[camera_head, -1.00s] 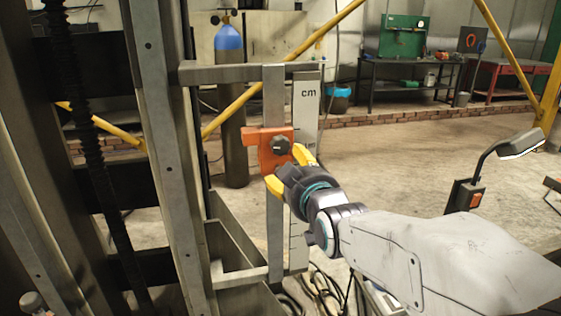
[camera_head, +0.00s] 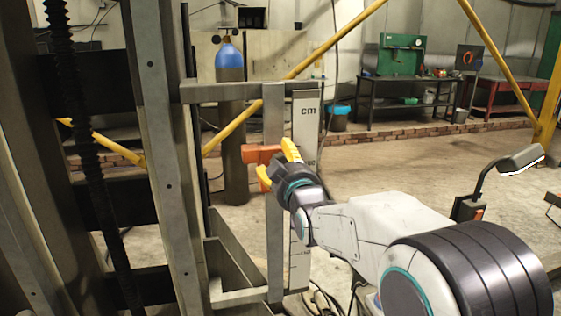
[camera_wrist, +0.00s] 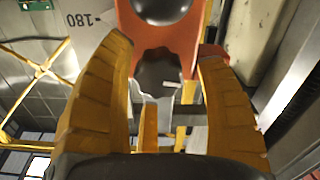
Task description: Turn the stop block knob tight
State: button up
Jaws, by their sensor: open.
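The orange stop block (camera_head: 258,153) sits on a grey upright bar beside the cm scale (camera_head: 305,120). In the head view, my gripper (camera_head: 277,166) covers its lower right part and hides the knob. In the wrist view, the dark, scalloped knob (camera_wrist: 158,70) with a short white mark lies between my two yellow fingers. The orange block (camera_wrist: 182,33) shows behind and above it. My gripper (camera_wrist: 168,82) is open, with a visible gap on both sides of the knob. I see no finger touching it.
A grey horizontal beam (camera_head: 225,91) runs above the block, and a metal trough (camera_head: 232,262) lies below. A thick steel column (camera_head: 165,150) stands at left. A lamp on a bent arm (camera_head: 515,160) is at right.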

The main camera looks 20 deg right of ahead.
jog(key=shift+w, duration=0.25)
jog(key=shift+r, duration=0.15)
jog(key=c, duration=1.2)
